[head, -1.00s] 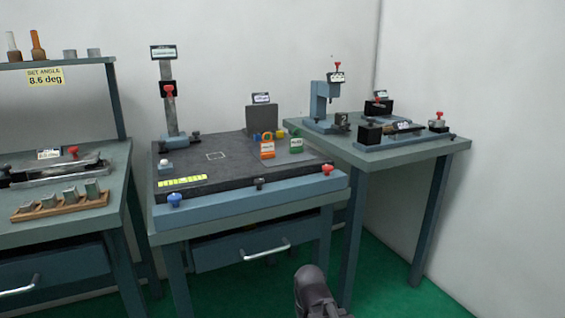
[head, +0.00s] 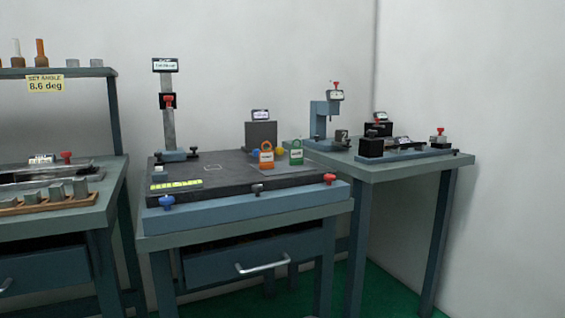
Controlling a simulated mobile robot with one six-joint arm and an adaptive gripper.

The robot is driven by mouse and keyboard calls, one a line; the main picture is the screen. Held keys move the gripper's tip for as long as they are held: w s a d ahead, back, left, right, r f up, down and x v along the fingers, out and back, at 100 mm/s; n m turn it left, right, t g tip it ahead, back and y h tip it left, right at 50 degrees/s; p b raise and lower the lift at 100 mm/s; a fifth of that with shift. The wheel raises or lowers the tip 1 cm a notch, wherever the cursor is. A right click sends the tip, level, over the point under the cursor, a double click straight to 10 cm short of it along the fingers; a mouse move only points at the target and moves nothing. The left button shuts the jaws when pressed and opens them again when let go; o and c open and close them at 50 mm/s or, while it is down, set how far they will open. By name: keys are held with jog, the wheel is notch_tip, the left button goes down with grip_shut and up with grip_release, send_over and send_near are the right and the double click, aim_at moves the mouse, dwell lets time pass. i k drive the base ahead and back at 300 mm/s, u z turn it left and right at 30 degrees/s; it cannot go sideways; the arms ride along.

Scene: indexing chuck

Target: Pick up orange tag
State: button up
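The orange tag (head: 266,157) stands upright on the dark surface plate (head: 225,172) of the middle table, toward its right rear. It has a loop at the top and a pale label on its face. A green tag (head: 296,153) of like shape stands just to its right, with a small gap between them. My gripper is not in view.
A height gauge (head: 168,110) stands at the plate's left rear and a grey block (head: 260,135) behind the tags. The right table (head: 415,170) holds several fixtures. The left table (head: 75,215) carries a rack of grey blocks. The plate's front middle is clear.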

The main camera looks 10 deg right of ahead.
aim_at(266, 157)
jog(key=i, duration=0.95)
